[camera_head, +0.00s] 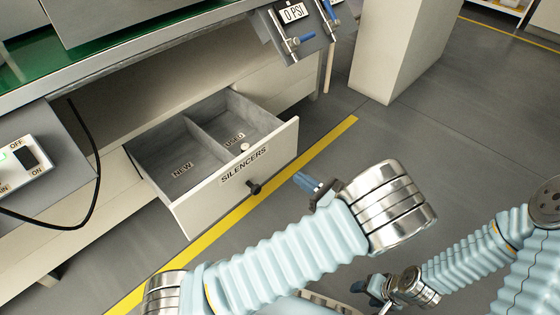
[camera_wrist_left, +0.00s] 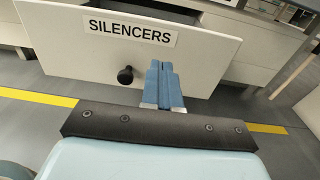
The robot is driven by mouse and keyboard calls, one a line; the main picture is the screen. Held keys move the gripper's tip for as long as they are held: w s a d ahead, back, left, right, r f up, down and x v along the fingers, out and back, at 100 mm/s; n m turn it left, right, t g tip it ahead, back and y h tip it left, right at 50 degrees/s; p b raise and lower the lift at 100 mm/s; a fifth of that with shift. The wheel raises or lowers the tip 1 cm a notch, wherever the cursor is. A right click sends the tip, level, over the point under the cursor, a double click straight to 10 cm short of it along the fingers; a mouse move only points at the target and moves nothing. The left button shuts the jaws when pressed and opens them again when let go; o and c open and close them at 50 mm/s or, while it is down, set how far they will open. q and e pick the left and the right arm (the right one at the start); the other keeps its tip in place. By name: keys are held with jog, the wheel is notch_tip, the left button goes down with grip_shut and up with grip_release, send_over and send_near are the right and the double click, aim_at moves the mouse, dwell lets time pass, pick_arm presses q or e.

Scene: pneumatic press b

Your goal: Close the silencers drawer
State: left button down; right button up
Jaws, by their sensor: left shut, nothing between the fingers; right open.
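The silencers drawer (camera_head: 240,190) is pulled out from the bench, with a white front, a SILENCERS label and a dark round knob (camera_head: 254,188). Inside are two compartments marked NEW and USED; a small pale round item (camera_head: 245,147) lies in the USED one. My left gripper (camera_head: 304,181) is shut and empty, in front of the drawer front and right of the knob. In the left wrist view its blue fingertips (camera_wrist_left: 163,68) overlap the drawer front (camera_wrist_left: 200,60), right of the knob (camera_wrist_left: 125,76); contact cannot be told. My right gripper (camera_head: 372,292) is low at the bottom, away from the drawer.
A switch box (camera_head: 30,150) with a black cable is at the left. A gauge panel (camera_head: 300,25) reading 0 PSI hangs at the bench edge. A pale pillar (camera_head: 395,50) stands behind. Yellow tape (camera_head: 315,145) crosses the grey floor, which is clear right of the drawer.

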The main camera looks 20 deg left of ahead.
pick_arm(q)
jog(key=b, duration=0.2)
send_near(262, 146)
jog(key=shift+t, duration=0.3)
jog(key=x, duration=0.7)
jog(key=shift+s, duration=0.2)
pick_arm(e)
notch_tip(262, 146, down, 2)
pick_arm(q)
jog(key=shift+a, duration=0.1)
pick_arm(e)
jog(key=shift+w, duration=0.1)
